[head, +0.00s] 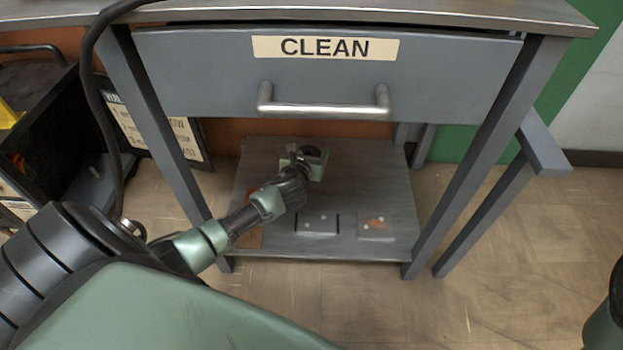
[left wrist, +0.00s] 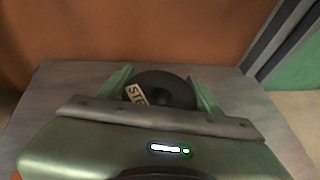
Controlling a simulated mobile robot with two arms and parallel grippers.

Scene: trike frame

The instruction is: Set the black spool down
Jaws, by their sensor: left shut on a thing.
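The black spool (left wrist: 172,88) is a dark round piece with a pale label reading "STE". It sits between the two green fingers of my left gripper (left wrist: 160,92), which is shut on it. In the head view my left gripper (head: 306,161) is over the back part of the lower shelf (head: 350,175), under the drawer. The spool shows there only as a small dark shape (head: 316,153). I cannot tell whether it touches the shelf. My right gripper is not in view.
The grey drawer (head: 210,75) marked CLEAN and its bar handle (head: 325,109) are above the shelf. Table legs (head: 480,160) stand at both sides. Flat plates (head: 376,225) with pale dots lie at the shelf's front. The shelf's back right looks bare.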

